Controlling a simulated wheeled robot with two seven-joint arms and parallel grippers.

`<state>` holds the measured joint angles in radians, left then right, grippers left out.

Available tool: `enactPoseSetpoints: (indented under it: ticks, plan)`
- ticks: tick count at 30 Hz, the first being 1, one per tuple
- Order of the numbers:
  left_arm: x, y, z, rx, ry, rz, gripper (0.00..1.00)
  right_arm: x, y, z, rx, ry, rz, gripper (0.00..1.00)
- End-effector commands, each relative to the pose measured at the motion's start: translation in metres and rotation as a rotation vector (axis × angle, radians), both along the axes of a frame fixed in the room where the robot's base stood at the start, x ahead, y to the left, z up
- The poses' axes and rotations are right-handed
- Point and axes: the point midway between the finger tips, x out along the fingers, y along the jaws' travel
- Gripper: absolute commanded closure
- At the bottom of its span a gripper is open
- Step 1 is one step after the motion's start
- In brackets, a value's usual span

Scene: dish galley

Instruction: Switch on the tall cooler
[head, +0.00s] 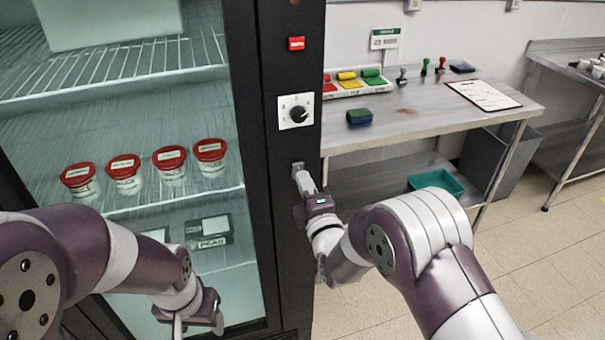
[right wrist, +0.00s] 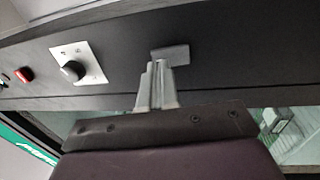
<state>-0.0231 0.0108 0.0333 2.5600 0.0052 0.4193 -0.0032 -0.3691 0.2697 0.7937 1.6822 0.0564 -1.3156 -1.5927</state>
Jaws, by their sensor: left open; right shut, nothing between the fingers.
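The tall cooler (head: 268,150) has a black frame and a glass front with lit-looking shelves behind it. On its right post are a bright red switch or lamp (head: 296,43), a dial with a black knob (head: 297,112) on a white plate, and a small grey plate (head: 298,165) below. My right gripper (head: 300,174) is shut and empty, its tips at the small grey plate. In the right wrist view the fingertips (right wrist: 158,68) point at that plate (right wrist: 171,54); I cannot tell whether they touch. My left gripper (head: 197,322) is open and empty, low before the glass.
Red-lidded tubs (head: 123,167) stand on a shelf inside the cooler. To the right is a steel table (head: 440,110) with coloured pads, stamps and a clipboard (head: 484,95). A green tray (head: 436,183) sits on its lower shelf. The tiled floor (head: 540,250) at right is clear.

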Motion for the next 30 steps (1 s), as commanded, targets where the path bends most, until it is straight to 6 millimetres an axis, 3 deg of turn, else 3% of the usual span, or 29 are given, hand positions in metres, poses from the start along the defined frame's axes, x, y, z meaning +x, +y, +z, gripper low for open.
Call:
enactPoseSetpoints:
  ticks: [6, 16, 20, 22, 30]
  plan:
    - [0.000, 0.000, 0.004, 0.000, 0.000, 0.000, 0.41, 0.015, 0.005, 0.002, 0.000, 0.001, 0.000, 1.00]
    - [0.000, 0.000, 0.005, 0.000, 0.000, 0.000, 0.41, 0.016, 0.005, 0.003, -0.001, 0.004, 0.000, 1.00]
    - [0.000, 0.000, 0.029, 0.000, 0.000, 0.000, 0.41, 0.024, 0.008, 0.018, -0.029, 0.089, 0.000, 1.00]
    - [0.000, 0.000, 0.022, 0.000, -0.002, 0.000, 0.41, 0.024, 0.008, 0.007, -0.034, 0.104, 0.000, 1.00]
    - [0.000, 0.000, 0.020, 0.000, 0.000, 0.000, 0.41, 0.026, 0.007, 0.007, -0.033, 0.102, 0.000, 1.00]
